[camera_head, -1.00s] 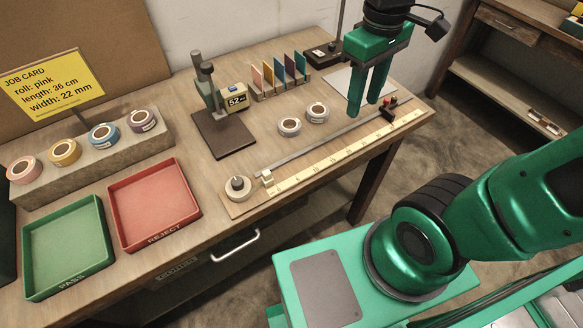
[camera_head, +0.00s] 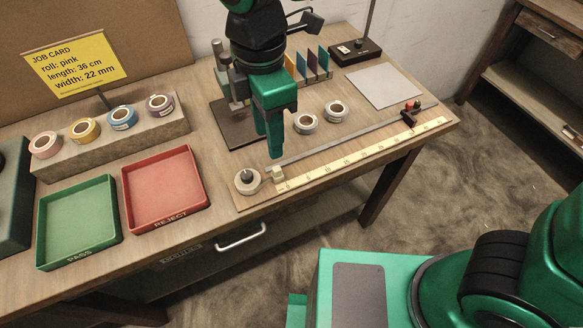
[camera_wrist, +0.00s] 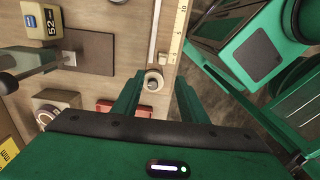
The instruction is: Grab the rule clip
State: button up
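A small cream clip (camera_head: 277,174) sits at the near left end of the rule (camera_head: 365,154), beside a white roll on a spindle (camera_head: 247,181). In the wrist view the clip (camera_wrist: 162,59) lies just beyond the roll (camera_wrist: 154,80), ahead of my fingers. My gripper (camera_head: 268,142) points down above the bench, close behind the clip in the head view. In the wrist view my gripper (camera_wrist: 157,88) has its two fingers apart, with nothing held between them. A dark slider with a red knob (camera_head: 410,115) stands at the rule's far right end.
Two white rolls (camera_head: 306,123) stand behind the rule. A dark stand base (camera_head: 228,130) is left of my gripper. Red (camera_head: 165,190) and green (camera_head: 78,225) trays lie at left, before a block (camera_head: 115,142) with several coloured rolls. A grey sheet (camera_head: 384,86) lies at back right.

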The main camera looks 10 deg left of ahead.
aim_at(277, 167)
jog(key=f, duration=0.7)
jog(key=d+f, duration=0.1)
jog(key=f, duration=0.2)
jog(key=shift+w+f, duration=0.2)
jog(key=shift+f, duration=0.1)
grip_shut()
